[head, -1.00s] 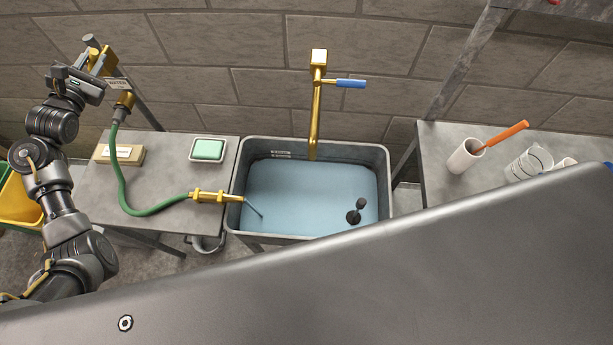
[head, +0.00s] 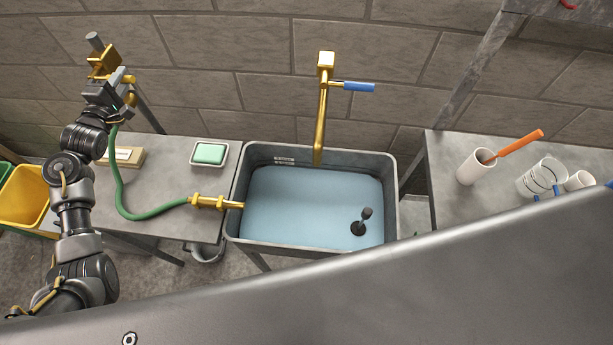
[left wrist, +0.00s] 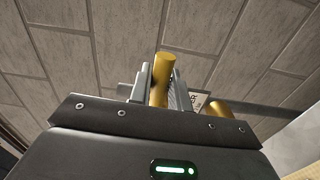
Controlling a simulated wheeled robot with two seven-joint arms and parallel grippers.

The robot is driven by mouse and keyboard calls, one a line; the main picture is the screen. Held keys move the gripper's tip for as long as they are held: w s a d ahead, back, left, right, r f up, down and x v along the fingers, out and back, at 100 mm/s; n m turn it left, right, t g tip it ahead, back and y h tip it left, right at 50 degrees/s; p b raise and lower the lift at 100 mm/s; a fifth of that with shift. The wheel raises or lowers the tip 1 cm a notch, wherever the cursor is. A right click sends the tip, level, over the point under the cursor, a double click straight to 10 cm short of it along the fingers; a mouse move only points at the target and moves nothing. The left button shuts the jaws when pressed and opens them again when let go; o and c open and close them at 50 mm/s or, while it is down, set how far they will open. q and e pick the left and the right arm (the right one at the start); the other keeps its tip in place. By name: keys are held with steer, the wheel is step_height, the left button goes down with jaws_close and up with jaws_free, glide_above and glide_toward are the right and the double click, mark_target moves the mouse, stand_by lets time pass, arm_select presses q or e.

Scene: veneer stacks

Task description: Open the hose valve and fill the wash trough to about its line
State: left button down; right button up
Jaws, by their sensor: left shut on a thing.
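The wash trough (head: 392,195) holds blue water (head: 300,200); a pale mark (head: 285,160) shows on its back wall, a little above the water. The green hose (head: 128,203) runs from the brass valve (head: 104,62) to a brass nozzle (head: 212,202) over the trough's left rim. No stream shows at the nozzle. My left gripper (head: 124,82) is at the valve, shut on its brass handle; the handle (left wrist: 161,82) stands between the fingers in the left wrist view. The gripper partly hides the valve in the head view. My right gripper is out of view.
A brass tap with a blue lever (head: 358,87) stands behind the trough. A black plug-like object (head: 361,222) is in the water. A green soap (head: 209,153) lies on the left table. Cups and an orange-handled tool (head: 520,144) stand on the right table.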

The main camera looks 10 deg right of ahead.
arm_select(q)
steer(key=shift+f, duration=0.3)
steer(key=c, duration=1.4)
jaws_free()
steer(key=shift+o, duration=0.4)
steer(key=shift+s+r, duration=0.1)
steer(key=p+v, duration=0.3)
steer(key=v, duration=0.4)
steer(key=shift+p, duration=0.35)
